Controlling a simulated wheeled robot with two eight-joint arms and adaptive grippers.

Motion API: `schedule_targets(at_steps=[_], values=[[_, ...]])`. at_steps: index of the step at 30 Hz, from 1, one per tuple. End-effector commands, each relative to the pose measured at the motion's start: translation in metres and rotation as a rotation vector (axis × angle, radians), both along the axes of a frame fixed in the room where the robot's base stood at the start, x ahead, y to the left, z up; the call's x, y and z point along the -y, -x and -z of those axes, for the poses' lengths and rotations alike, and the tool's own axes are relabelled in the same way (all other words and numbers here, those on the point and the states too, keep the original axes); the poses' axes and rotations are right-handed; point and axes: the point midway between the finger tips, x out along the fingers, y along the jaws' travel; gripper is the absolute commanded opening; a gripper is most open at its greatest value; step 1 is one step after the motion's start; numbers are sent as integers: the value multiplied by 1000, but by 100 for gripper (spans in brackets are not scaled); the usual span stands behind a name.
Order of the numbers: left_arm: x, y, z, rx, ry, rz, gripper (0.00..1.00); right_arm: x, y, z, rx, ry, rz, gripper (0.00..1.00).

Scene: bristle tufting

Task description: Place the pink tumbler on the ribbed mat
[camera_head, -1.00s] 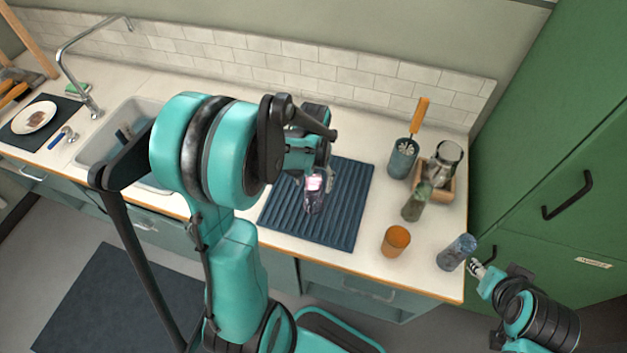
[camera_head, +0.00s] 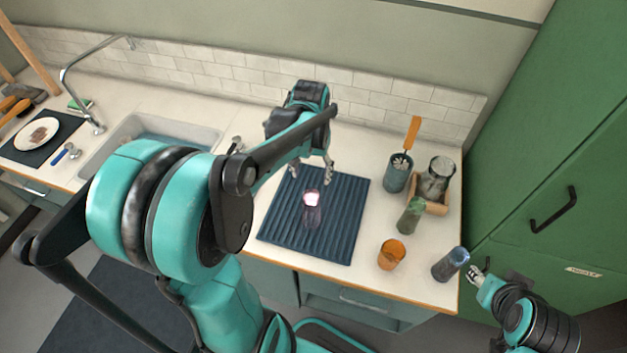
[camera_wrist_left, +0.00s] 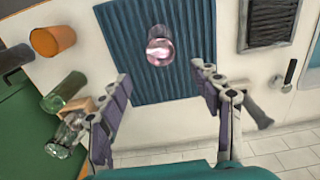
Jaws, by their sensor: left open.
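The pink tumbler (camera_head: 312,210) is see-through and stands on the dark blue ribbed mat (camera_head: 338,232), near its middle. It also shows in the left wrist view (camera_wrist_left: 160,48), with the ribbed mat (camera_wrist_left: 195,85) around it. My left gripper (camera_head: 313,170) is open and empty over the back part of the mat, behind the tumbler and apart from it. Its two spread fingers show in the left wrist view (camera_wrist_left: 163,100). My right gripper (camera_head: 476,273) is at the counter's front right corner, beside a blue-grey tumbler; its jaws are too small to judge.
An orange cup (camera_head: 391,254), a green glass (camera_head: 411,216) and the blue-grey tumbler (camera_head: 451,264) stand right of the mat. Behind them are a utensil holder (camera_head: 397,173) and a wooden caddy (camera_head: 436,206) with a glass jar. The sink (camera_head: 190,134) lies to the left.

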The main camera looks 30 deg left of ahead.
Motion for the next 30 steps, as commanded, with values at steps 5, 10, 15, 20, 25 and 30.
schedule_targets(at_steps=[5, 10, 15, 20, 25, 30], values=[[20, 13, -19, 84, -20, 38, 64, 0, 0, 0, 0, 0, 0, 40], [56, 41, -42, 269, -53, 112, 64, 0, 0, 0, 0, 0, 0, 40], [86, 67, -51, 455, -69, 179, 64, 0, 0, 0, 0, 0, 0, 40], [101, 81, -52, 570, -73, 218, 64, 0, 0, 0, 0, 0, 0, 40], [107, 86, -52, 614, -73, 232, 64, 0, 0, 0, 0, 0, 0, 40], [107, 85, -52, 616, -74, 232, 64, 0, 0, 0, 0, 0, 0, 40]])
